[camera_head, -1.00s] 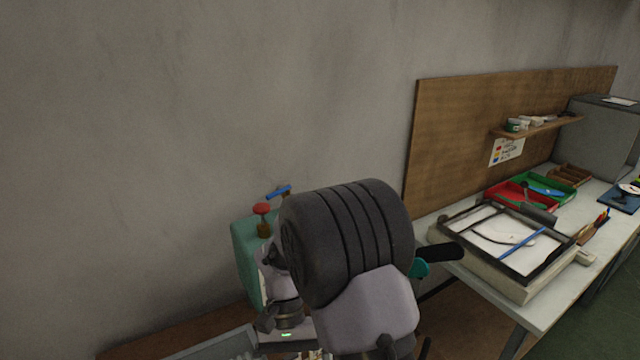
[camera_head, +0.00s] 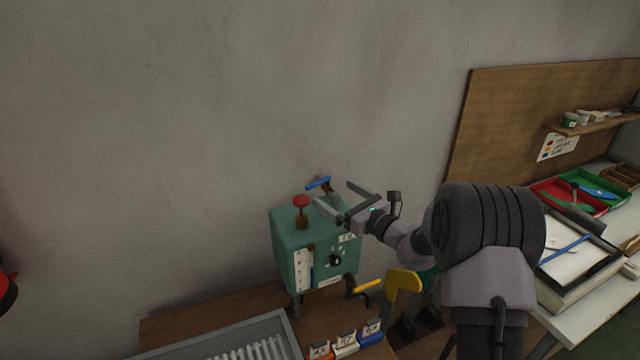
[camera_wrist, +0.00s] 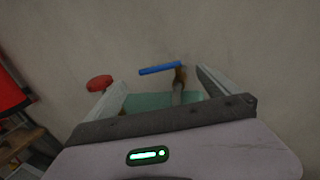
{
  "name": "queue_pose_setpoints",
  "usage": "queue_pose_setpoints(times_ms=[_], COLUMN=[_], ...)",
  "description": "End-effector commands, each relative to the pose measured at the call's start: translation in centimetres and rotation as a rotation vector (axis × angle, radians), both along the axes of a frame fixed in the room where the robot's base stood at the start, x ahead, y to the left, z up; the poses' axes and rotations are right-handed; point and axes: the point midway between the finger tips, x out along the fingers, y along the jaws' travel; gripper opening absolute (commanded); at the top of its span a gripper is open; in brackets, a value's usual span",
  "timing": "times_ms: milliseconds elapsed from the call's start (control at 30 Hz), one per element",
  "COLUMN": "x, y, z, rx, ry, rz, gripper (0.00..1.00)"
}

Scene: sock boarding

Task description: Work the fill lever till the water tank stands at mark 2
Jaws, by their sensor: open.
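The green tank box (camera_head: 283,250) stands on a brown bench against the wall. A blue-handled lever (camera_head: 318,183) rises from its top at the back, and a red knob (camera_head: 301,201) stands on top at the left. A white gauge strip (camera_head: 303,270) is on its front; its marks and level are too small to read. My gripper (camera_head: 336,195) is open and empty above the tank's top right. In the wrist view the blue lever (camera_wrist: 160,68) shows beyond and between my open fingers (camera_wrist: 162,80). I cannot tell any contact.
A yellow handle (camera_head: 368,286) sticks out at the tank's lower right. A grey tray (camera_head: 215,345) and several small colored holders (camera_head: 345,343) lie in front. A worktable with a framed tray (camera_head: 570,280) stands at right. The wall above the tank is clear.

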Motion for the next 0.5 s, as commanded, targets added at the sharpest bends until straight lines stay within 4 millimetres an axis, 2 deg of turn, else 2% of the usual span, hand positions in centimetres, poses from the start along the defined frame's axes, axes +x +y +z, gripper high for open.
queue_pose_setpoints(times_ms=[100,300,500], x=[2.0,4.8,6.0], y=[1.8,4.0,5.0], z=[-0.1,-0.1,0.0], rx=[-0.001,0.000,-0.001], ry=[-0.002,-0.001,0.001], rz=[0.003,0.002,0.001], gripper=[1.00,1.00,1.00])
